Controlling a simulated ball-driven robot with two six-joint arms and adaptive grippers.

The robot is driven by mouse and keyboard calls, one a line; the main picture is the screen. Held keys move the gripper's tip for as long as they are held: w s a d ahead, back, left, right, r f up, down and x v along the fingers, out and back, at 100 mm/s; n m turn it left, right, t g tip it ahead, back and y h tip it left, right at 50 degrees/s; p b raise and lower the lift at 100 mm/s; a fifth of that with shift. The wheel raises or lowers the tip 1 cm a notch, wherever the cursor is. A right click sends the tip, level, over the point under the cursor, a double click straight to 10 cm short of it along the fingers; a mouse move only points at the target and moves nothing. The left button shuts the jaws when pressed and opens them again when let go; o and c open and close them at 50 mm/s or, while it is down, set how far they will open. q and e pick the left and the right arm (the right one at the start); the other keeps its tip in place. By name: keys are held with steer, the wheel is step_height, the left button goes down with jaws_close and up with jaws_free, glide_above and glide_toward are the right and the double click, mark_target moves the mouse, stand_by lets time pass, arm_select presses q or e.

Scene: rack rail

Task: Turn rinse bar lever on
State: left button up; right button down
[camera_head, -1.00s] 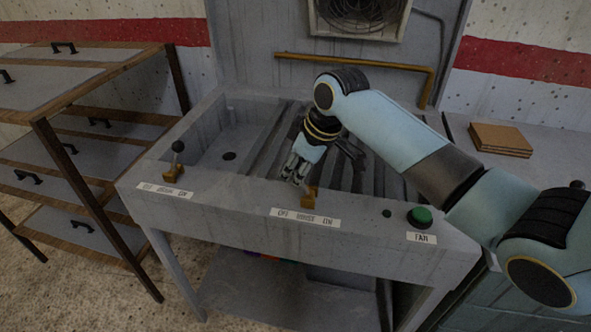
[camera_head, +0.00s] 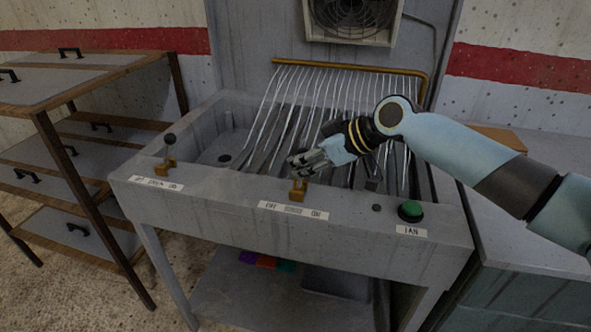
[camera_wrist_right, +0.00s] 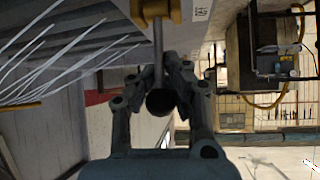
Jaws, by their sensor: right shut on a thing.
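The rinse bar lever has a brass base (camera_head: 298,190) on the sink's front ledge, behind the middle label (camera_head: 293,210). My right gripper (camera_head: 303,162) is at this lever. In the right wrist view the lever's brass base (camera_wrist_right: 157,9) is at the top, with a thin rod (camera_wrist_right: 158,42) running down to a dark ball knob (camera_wrist_right: 160,103). The right gripper's fingers (camera_wrist_right: 168,76) are closed around the rod. In the head view the gripper hides most of the rod and knob. Water streams (camera_head: 340,95) fall from the brass rinse bar (camera_head: 350,68).
A second lever (camera_head: 168,150) stands at the left of the ledge. A green fan button (camera_head: 411,210) is at the right. A fan (camera_head: 350,10) is on the wall. A wooden-framed rack (camera_head: 60,150) stands left, and a counter extends right.

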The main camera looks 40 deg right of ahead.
steer(key=shift+s+d+f, duration=0.25)
steer(key=shift+s+d, duration=0.05)
steer(key=shift+d, duration=0.05)
steer(key=shift+s+d+f, duration=0.1)
steer(key=shift+s+d, duration=0.2)
steer(key=shift+s, duration=0.05)
steer(key=shift+s+d, duration=0.1)
steer(key=shift+s, duration=0.05)
arm_select(q)
steer(key=shift+s+a+f, duration=0.1)
steer(key=shift+s+f, duration=0.2)
steer(key=shift+f, duration=0.1)
arm_select(e)
steer(key=shift+s+d+f, duration=0.1)
steer(key=shift+s+f, duration=0.05)
arm_select(q)
steer(key=shift+b, duration=0.35)
arm_select(e)
steer(key=shift+s+d+f, duration=0.1)
steer(key=shift+s, duration=0.1)
steer(key=c, duration=1.5)
jaws_free()
steer(key=shift+d, duration=0.1)
steer(key=o, duration=0.4)
arm_select(q)
steer(key=shift+w, duration=0.15)
arm_select(e)
steer(key=shift+o, duration=0.2)
steer(key=shift+w+r, duration=0.1)
steer(key=shift+r, duration=0.1)
